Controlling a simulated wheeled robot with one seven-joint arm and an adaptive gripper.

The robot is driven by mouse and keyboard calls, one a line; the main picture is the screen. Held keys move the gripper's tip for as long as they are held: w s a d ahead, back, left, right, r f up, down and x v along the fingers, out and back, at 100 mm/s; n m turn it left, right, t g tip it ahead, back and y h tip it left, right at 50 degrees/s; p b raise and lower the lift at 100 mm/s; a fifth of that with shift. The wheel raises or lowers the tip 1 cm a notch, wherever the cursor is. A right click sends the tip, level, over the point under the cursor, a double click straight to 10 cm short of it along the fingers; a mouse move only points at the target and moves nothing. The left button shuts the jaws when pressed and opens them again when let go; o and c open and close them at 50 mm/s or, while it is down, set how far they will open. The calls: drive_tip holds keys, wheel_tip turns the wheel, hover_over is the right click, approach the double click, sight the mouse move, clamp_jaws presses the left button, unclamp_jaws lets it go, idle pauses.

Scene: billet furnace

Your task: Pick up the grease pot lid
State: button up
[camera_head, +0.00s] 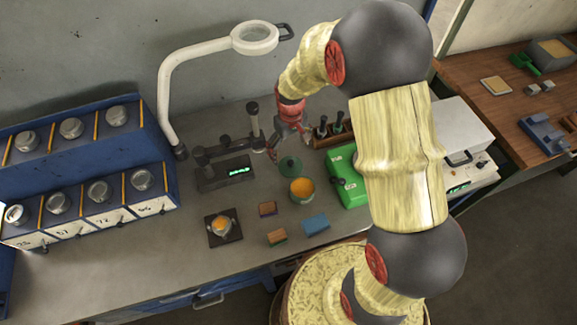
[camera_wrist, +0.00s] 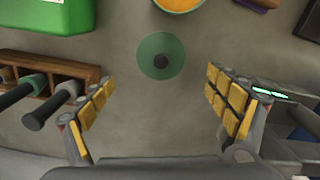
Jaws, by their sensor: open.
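The grease pot lid (camera_head: 290,166) is a green disc with a dark knob, lying on the grey bench top. It also shows in the wrist view (camera_wrist: 161,56), ahead of and between the fingers. The open grease pot (camera_head: 302,190), with orange grease inside, stands close beside the lid; its edge shows at the top of the wrist view (camera_wrist: 180,5). My gripper (camera_head: 288,142) is just behind the lid in the head view. In the wrist view my gripper (camera_wrist: 155,105) is open and empty, with yellow-padded fingers wide apart, the lid beyond their tips.
A wooden rack with dark-handled tools (camera_wrist: 50,85) stands close to the left finger in the wrist view. A green case (camera_head: 347,180) is right of the pot. A digital gauge stand (camera_head: 225,170) is left of the lid. Several small blocks (camera_head: 277,236) lie in front.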

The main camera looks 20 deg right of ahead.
sight(291, 162)
drive_tip(key=f, duration=0.5)
drive_tip(key=s+f+b, duration=0.1)
drive_tip(key=f, duration=0.1)
drive_tip(key=shift+f, duration=0.25)
